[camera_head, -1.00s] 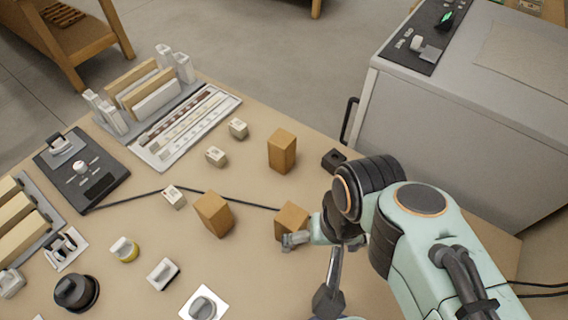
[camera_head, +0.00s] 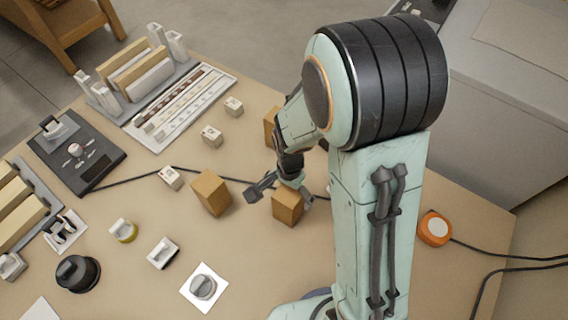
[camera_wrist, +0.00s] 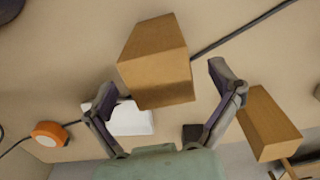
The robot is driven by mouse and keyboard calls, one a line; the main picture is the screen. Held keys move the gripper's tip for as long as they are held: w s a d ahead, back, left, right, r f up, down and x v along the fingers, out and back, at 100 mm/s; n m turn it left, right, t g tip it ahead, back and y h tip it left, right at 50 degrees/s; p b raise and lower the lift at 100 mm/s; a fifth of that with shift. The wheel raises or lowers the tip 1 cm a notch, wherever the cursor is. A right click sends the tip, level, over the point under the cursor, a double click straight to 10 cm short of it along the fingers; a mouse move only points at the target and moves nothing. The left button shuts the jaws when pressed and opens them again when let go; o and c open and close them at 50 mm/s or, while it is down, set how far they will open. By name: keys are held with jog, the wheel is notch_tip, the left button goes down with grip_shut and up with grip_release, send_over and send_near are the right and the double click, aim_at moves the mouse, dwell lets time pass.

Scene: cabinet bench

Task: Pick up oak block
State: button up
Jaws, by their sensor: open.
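Three wooden blocks stand on the bench in the head view: a front right block (camera_head: 288,206), a left block (camera_head: 211,193), and a back block (camera_head: 270,127) partly hidden by my arm. They look alike, so I cannot tell which is the oak one. My gripper (camera_head: 283,189) is open at the front right block, one finger to its left. In the wrist view, a block (camera_wrist: 155,62) lies ahead between the spread fingers of my gripper (camera_wrist: 163,79), apparently the front right one. Another block (camera_wrist: 268,122) lies outside the right finger. I cannot tell whether either finger touches wood.
Small white cubes (camera_head: 212,136) and a slotted tray (camera_head: 180,108) lie at the back left. Knobs and switches (camera_head: 163,253) stand at the front left. An orange button (camera_head: 435,228) is at the right.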

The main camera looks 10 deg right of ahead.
jog(key=shift+f, duration=1.75)
jog(key=c, duration=1.3)
jog(key=shift+r, duration=0.1)
